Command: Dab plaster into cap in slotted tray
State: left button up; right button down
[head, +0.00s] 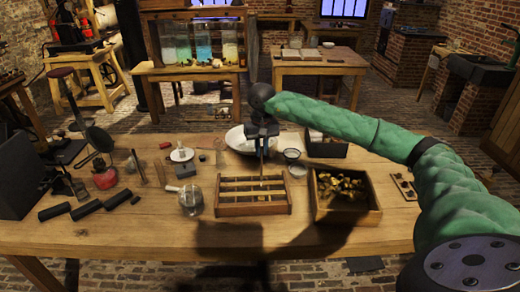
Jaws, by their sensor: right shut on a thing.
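The slotted tray (253,209) is a low wooden box with light slats, near the front middle of the table. My right gripper (263,148) is above and behind it, pointing down. It is shut on a thin upright tool (262,172), whose lower end reaches down to the tray's slats; I cannot tell if it touches. A cap in the tray is too small to make out. A wide white bowl (236,139) stands behind the tray, partly hidden by the gripper. My left gripper is not in view.
A wooden box (347,216) of brassy pieces stands right of the tray, with a dark box (326,149) behind it. A glass jar (190,200) is close on the left. Black cylinders (87,210) lie farther left. The table's front strip is clear.

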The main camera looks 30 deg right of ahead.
aim_at(262, 157)
notch_tip(262, 157, down, 2)
jog(key=shift+w+f, duration=0.1)
jog(key=shift+w, duration=0.05)
jog(key=shift+f, duration=0.85)
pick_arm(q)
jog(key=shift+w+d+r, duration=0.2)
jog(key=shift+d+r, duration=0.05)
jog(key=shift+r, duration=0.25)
pick_arm(e)
jog(key=shift+f, duration=0.55)
pick_arm(q)
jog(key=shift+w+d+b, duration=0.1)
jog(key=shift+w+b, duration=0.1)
jog(key=shift+b, duration=0.2)
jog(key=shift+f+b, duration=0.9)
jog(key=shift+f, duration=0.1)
pick_arm(e)
jog(key=shift+f, duration=0.1)
